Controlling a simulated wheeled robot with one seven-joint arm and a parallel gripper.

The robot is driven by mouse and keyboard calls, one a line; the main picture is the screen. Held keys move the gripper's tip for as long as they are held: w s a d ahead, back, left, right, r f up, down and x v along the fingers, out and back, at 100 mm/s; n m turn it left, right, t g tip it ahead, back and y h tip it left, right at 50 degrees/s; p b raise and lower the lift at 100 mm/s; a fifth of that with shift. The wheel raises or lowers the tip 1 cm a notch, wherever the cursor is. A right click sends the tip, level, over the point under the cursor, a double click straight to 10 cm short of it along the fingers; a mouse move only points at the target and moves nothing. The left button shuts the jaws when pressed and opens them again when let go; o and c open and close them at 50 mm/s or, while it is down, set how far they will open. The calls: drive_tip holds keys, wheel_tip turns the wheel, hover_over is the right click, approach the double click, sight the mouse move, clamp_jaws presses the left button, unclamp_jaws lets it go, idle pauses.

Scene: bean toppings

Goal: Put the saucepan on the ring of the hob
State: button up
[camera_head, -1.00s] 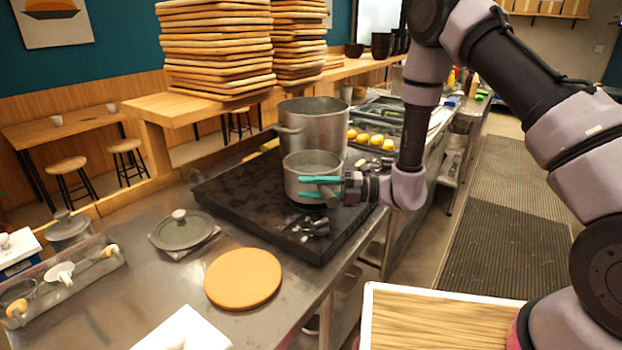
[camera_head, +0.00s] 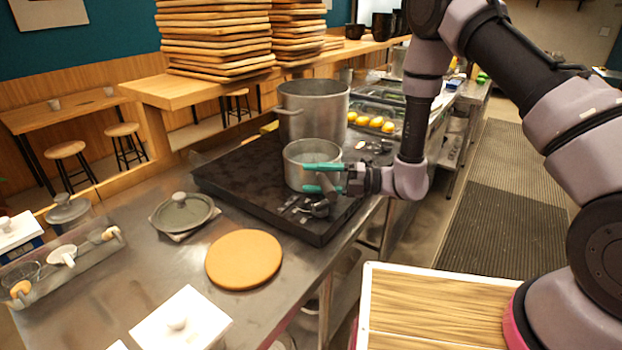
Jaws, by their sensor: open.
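The grey metal saucepan (camera_head: 305,172) stands upright on the black hob (camera_head: 237,187), just in front of a tall pot (camera_head: 312,108). No ring shows clearly on the dark hob top, so I cannot tell whether the saucepan is centred on one. My gripper (camera_head: 322,178) is at the saucepan's right front side, its two teal fingers spread one above the other. They overlap the saucepan's side in the picture; its handle is hidden or too small to make out between them.
Control knobs (camera_head: 318,208) sit at the hob's front corner. A round board (camera_head: 244,260), a grey lid (camera_head: 183,214) and a white lidded box (camera_head: 181,322) lie on the steel counter. Yellow fruit (camera_head: 376,122) is behind. Stacked boards (camera_head: 215,40) stand on the back ledge.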

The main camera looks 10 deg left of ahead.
drive_tip(key=w+d, duration=0.2)
drive_tip(key=d, duration=0.9)
drive_tip(key=s+d+r+n+g+h, duration=0.1)
drive_tip(key=s+d+r+n+h, duration=0.25)
drive_tip(key=r+n, duration=0.45)
drive_tip(key=s+d+r+n+g+h, duration=0.2)
drive_tip(key=d+r+n+h, duration=0.15)
drive_tip(key=r+n, duration=0.45)
drive_tip(key=s+d+r+n+t+h, duration=0.3)
drive_tip(key=d+r+n+t, duration=0.3)
drive_tip(key=d, duration=0.4)
drive_tip(key=s+d+r+n+t+h, duration=0.3)
drive_tip(key=d+r+n+t+h, duration=0.2)
drive_tip(key=d+r+n, duration=0.3)
wheel_tip(320, 180, up, 3)
drive_tip(key=shift+s+d+t+h, duration=0.25)
drive_tip(key=shift+d+t+h, duration=0.15)
drive_tip(key=shift+d+t, duration=0.65)
